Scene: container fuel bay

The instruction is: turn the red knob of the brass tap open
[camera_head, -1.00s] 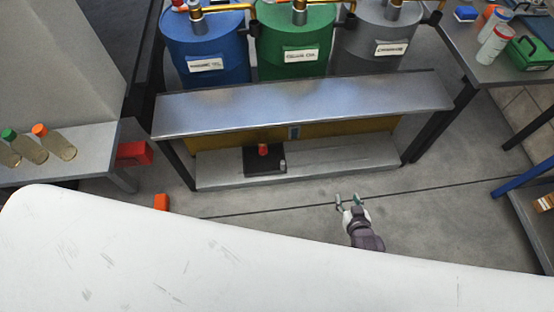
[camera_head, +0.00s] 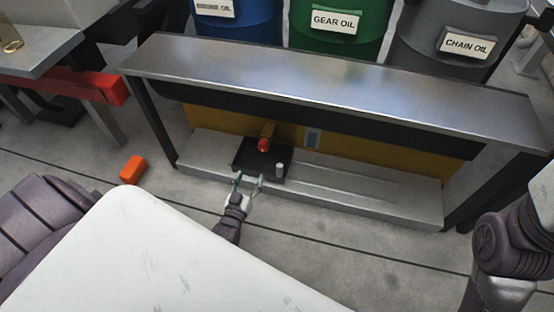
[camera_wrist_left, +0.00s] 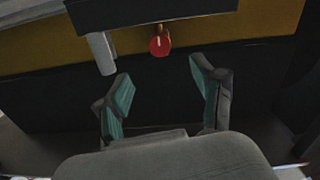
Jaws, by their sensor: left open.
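The brass tap (camera_head: 267,131) with its red knob (camera_head: 263,145) sits low under the metal bench, in front of a yellow panel, above a black tray. In the left wrist view the red knob (camera_wrist_left: 159,46) shows just beyond the space between my fingertips, with a little brass (camera_wrist_left: 159,29) behind it. My left gripper (camera_head: 247,183) is open and empty at the front edge of the tray, apart from the knob. Its two teal-padded fingers (camera_wrist_left: 163,90) stand wide apart. My right arm shows at the right edge, but its gripper is out of view.
The black tray (camera_head: 248,163) holds a small grey cylinder (camera_head: 279,170), close to my left gripper. The metal bench top (camera_head: 330,85) overhangs the tap. An orange block (camera_head: 132,170) lies on the floor at left. Blue, green (camera_head: 335,40) and grey drums stand behind.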

